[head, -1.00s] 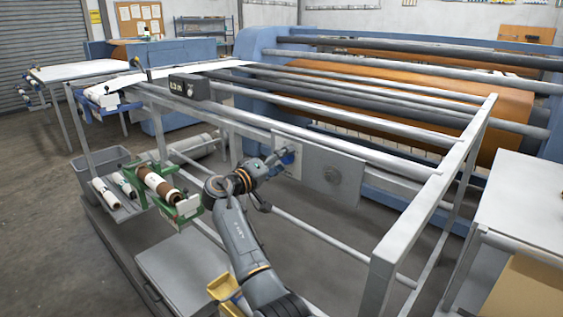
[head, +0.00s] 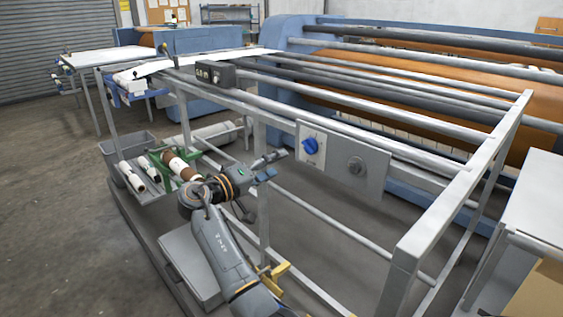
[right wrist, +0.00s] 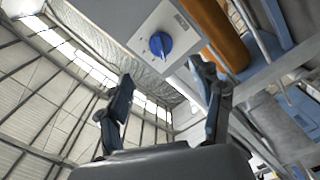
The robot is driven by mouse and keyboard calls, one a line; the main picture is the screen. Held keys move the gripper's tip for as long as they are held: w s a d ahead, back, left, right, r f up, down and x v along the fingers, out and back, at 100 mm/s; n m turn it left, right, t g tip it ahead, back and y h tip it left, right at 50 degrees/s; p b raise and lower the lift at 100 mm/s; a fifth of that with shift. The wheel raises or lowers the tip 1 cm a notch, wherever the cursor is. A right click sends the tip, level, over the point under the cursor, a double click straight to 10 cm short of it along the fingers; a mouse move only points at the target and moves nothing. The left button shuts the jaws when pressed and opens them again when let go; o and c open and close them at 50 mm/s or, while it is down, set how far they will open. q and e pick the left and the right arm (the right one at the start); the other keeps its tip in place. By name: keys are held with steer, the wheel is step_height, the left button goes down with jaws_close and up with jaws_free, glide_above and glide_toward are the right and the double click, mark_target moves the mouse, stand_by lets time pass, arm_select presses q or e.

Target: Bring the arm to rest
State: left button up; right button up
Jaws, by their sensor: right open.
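My right arm reaches up from the bottom of the head view. Its gripper (head: 268,166) is open and empty, to the left of the blue knob (head: 311,146) and apart from it. The knob sits on a pale control panel (head: 371,171) fixed to the machine frame. In the right wrist view the two fingers of the gripper (right wrist: 160,88) are spread with nothing between them. The blue knob (right wrist: 160,45) shows beyond them on its white plate. My left gripper is out of view.
A rack (head: 152,195) with several rolls stands left of my right arm. A grey bin (head: 127,150) is behind it. The metal frame's rails and post (head: 398,282) run along the right. Open floor (head: 50,190) lies at the left.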

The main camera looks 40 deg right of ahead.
stand_by(0.5)
